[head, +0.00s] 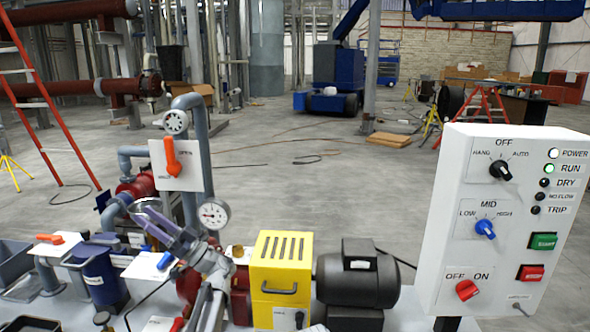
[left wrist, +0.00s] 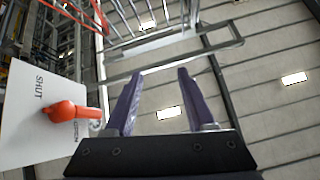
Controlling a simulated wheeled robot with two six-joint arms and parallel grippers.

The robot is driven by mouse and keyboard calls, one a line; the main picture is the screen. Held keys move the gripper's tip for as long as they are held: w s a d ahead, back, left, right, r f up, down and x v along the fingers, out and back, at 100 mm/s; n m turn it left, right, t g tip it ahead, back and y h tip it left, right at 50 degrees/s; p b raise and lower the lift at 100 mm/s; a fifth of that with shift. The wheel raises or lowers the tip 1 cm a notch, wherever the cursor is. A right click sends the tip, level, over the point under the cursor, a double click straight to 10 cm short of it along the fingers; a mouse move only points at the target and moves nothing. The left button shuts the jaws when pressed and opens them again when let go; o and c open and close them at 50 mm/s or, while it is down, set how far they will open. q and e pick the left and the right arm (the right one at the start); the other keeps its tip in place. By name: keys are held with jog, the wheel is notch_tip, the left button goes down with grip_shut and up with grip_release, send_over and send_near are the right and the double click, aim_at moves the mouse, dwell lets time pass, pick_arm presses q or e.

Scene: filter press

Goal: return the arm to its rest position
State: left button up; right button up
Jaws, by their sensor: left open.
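My left gripper (head: 152,224) is in front of the pipework at the left of the bench in the head view. In the left wrist view its two purple fingers (left wrist: 158,78) stand apart with nothing between them, pointing up toward the ceiling. A white plate (head: 187,180) with an orange handle (head: 173,158) is just above and beyond the gripper in the head view. The left wrist view shows a plate marked SHUT (left wrist: 38,120) with an orange handle (left wrist: 70,112), left of the fingers and apart from them. My right gripper is not in view.
A pressure gauge (head: 213,214) and grey pipes (head: 197,140) stand close to my left gripper. A yellow guard (head: 281,275), a black motor (head: 357,278) and a white control box (head: 510,215) with a lit green RUN lamp (head: 550,168) are to the right. Open floor lies behind.

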pick_arm(q)
jog(key=s+d+f+m+h+p, duration=0.1)
jog(key=s+d+f+m+h, duration=0.3)
jog(key=f, duration=0.3)
jog(key=s+d+f+m+t+h+p, duration=0.1)
jog(key=s+d+f+m+h, duration=0.15)
jog(key=f+h, duration=0.45)
jog(key=s+d+f+m+h+p, duration=0.2)
jog(key=s+f+m+h, duration=0.2)
jog(key=f, duration=0.4)
jog(key=s+d+f+m+h, duration=0.2)
jog(key=s+d+m+h, duration=0.1)
jog(key=d, duration=0.4)
jog(key=s+d+f+m+g+h+p, duration=0.1)
jog(key=s+d+f+m+h, duration=0.2)
jog(key=s+d, duration=0.2)
jog(key=s+d+f+m+g+h+p, duration=0.1)
jog(key=s+d+f+m+h, duration=0.2)
jog(key=d, duration=0.6)
jog(key=shift+s+h, duration=0.5)
jog(key=shift+s, duration=0.05)
